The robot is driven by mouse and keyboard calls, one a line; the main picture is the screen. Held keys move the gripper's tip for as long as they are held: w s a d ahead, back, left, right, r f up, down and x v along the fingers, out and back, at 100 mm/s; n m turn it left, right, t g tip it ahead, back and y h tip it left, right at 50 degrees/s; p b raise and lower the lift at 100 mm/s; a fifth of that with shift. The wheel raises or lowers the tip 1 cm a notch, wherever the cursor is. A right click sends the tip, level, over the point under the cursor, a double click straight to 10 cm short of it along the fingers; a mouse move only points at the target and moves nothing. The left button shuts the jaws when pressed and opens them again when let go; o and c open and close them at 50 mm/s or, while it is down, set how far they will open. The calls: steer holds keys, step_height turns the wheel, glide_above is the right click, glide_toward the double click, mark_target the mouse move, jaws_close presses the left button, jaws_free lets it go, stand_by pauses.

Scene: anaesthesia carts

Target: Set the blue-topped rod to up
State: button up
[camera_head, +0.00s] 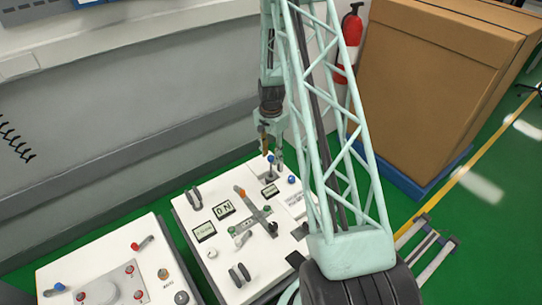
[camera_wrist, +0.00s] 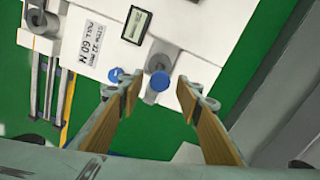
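The blue-topped rod (camera_head: 270,158) stands near the back edge of the white control panel (camera_head: 225,270). In the wrist view its round blue top (camera_wrist: 159,81) lies between my fingertips, above a grey mount. My gripper (camera_head: 272,155) is above the panel's back edge, pointing down. The wrist view shows my gripper (camera_wrist: 158,84) open, its two brown-padded fingers on either side of the blue top. A gap shows on both sides, so no grip is visible. Whether the fingertips are level with the top is hard to tell.
A second blue knob (camera_head: 291,179) sits beside the rod; it also shows in the wrist view (camera_wrist: 115,74). The panel carries an orange-tipped lever (camera_head: 240,191), small displays (camera_head: 223,209) and grey handles. Another white panel (camera_head: 60,275) stands left. A large cardboard box (camera_head: 440,80) stands right.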

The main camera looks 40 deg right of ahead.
steer(key=shift+f, duration=0.15)
jaws_close()
steer(key=shift+r+p, duration=0.35)
steer(key=shift+r, duration=1.4)
jaws_free()
steer(key=shift+r, duration=0.1)
